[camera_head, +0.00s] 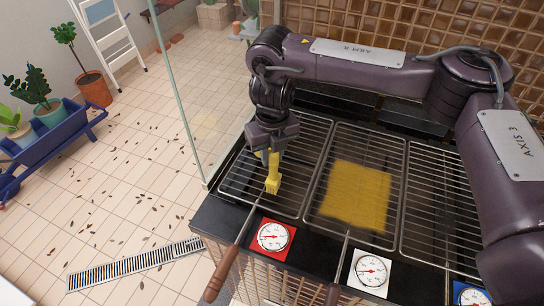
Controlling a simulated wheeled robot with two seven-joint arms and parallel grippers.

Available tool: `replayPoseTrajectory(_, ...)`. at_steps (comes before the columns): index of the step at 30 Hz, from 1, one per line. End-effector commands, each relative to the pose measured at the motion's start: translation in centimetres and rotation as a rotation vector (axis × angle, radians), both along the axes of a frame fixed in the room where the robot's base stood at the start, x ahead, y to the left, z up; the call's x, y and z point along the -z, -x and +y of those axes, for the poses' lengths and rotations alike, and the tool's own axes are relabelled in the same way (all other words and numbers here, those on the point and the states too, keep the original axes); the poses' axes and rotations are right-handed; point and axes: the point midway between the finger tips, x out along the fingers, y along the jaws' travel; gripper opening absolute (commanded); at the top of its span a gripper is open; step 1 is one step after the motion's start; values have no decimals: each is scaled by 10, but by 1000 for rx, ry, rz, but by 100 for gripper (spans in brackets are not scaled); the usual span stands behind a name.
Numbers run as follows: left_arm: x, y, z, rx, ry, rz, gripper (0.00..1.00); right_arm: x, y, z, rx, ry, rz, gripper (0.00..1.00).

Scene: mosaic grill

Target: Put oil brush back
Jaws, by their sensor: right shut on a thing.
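My right gripper (270,153) points down over the left grill grate and is shut on a yellow oil brush (273,183). The brush hangs below the fingers, over the left grate; whether it touches the bars I cannot tell. Its upper part is hidden by the gripper. A yellow, oil-coloured square patch (357,195) lies on the middle grate (327,172). My left gripper is out of view.
The left grate has a wooden handle (221,274) sticking out in front. Red (272,237) and white (370,271) gauges line the front edge. A glass panel (185,100) stands left of the grill. A blue planter cart (50,148) stands on the leaf-strewn floor.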

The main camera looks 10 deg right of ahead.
Motion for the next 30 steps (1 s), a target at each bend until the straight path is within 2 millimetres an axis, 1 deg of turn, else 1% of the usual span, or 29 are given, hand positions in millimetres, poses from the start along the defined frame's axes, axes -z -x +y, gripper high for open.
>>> replayPoseTrajectory(1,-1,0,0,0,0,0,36,7,1,0,2,-1,3,0)
replayPoseTrajectory(4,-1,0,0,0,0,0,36,14,0,0,2,-1,1,0)
replayPoseTrajectory(11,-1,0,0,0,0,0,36,15,0,0,1,0,-1,0)
replayPoseTrajectory(15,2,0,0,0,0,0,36,19,0,0,1,0,0,0)
replayPoseTrajectory(16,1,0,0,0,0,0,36,18,0,0,1,0,-1,25)
replayPoseTrajectory(20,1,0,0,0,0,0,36,18,0,0,1,0,0,42)
replayPoseTrajectory(21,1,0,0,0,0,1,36,18,0,0,1,0,0,44)
replayPoseTrajectory(28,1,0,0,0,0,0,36,17,0,0,1,0,0,44)
replayPoseTrajectory(30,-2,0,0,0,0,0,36,14,0,0,1,0,-1,44)
